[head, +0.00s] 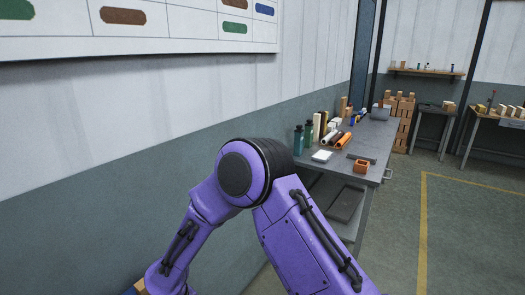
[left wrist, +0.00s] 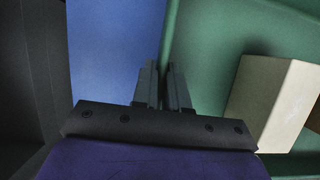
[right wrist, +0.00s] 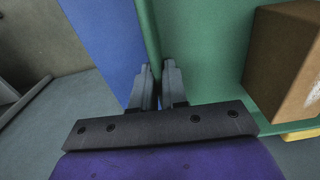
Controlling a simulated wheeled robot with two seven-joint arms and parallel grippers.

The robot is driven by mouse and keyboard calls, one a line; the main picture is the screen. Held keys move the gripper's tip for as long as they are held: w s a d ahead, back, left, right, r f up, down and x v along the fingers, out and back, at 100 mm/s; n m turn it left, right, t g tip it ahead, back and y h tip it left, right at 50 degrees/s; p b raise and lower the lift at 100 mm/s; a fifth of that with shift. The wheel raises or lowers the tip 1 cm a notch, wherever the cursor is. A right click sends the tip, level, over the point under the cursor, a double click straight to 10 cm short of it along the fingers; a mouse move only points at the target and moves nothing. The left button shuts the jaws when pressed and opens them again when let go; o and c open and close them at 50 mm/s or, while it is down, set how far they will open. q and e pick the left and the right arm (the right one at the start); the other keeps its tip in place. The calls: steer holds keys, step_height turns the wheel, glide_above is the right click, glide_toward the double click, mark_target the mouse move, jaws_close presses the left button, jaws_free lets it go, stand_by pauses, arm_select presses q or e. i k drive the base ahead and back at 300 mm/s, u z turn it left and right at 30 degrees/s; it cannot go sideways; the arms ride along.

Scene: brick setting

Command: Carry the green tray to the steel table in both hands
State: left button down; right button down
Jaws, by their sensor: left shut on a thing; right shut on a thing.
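The green tray (left wrist: 215,40) shows in the left wrist view, with a cream block (left wrist: 275,95) in it. My left gripper (left wrist: 164,75) is shut on its thin wall. The tray also shows in the right wrist view (right wrist: 205,50), with a brown block (right wrist: 283,60) in it. My right gripper (right wrist: 158,75) is shut on the wall there. Both grippers and the tray are out of the head view. A grey metal-looking table (head: 372,140), possibly the steel table, stands along the wall in the head view.
A blue surface (right wrist: 100,40) lies beside the tray. Stacked boxes (head: 398,115) and a small table (head: 434,115) stand farther back. The floor (head: 470,220) at right is clear.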

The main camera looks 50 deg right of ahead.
mark_target(375, 136)
steer(key=z, duration=3.45)
steer(key=i, duration=6.45)
